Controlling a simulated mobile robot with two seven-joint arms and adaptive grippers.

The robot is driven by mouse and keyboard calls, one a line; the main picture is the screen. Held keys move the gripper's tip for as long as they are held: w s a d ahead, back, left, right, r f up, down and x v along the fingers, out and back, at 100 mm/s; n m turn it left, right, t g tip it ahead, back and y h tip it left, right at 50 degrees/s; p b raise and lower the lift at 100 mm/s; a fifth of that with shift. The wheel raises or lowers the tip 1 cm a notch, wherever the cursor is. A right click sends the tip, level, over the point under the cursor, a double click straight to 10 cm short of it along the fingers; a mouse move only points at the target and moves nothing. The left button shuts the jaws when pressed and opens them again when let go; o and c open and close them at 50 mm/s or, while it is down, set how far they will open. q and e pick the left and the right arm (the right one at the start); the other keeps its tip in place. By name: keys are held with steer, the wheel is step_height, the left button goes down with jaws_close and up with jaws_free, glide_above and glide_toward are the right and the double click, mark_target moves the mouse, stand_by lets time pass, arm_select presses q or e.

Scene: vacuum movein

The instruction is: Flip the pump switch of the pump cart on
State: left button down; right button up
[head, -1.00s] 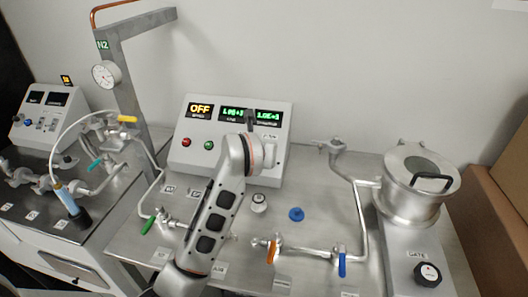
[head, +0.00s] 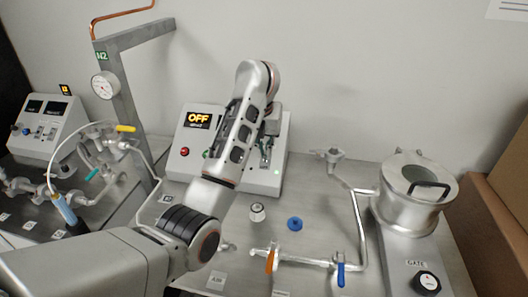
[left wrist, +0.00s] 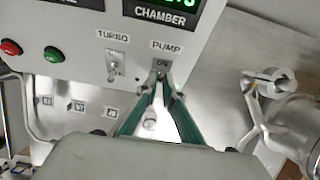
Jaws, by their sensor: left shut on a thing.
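The control box (head: 190,170) of the pump cart is a pale panel with an amber display (head: 199,119) reading OFF. In the left wrist view, the pump switch (left wrist: 161,66) sits under the PUMP label, with ON showing above the fingertips. My left gripper (left wrist: 161,84) is shut on the switch, and its green-edged fingers hide most of the lever. In the head view the left gripper (head: 266,150) is at the right part of the panel, partly behind my arm. My right gripper is not in view.
The TURBO toggle (left wrist: 115,68) is just left of the pump switch. Red (left wrist: 11,47) and green (left wrist: 52,54) buttons are farther left. Pipes with an orange valve (head: 271,261) and blue valve (head: 341,273), and a metal chamber (head: 409,207), stand to the right.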

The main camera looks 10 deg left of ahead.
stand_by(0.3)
arm_select(q)
steer(key=c, duration=2.2)
jaws_free()
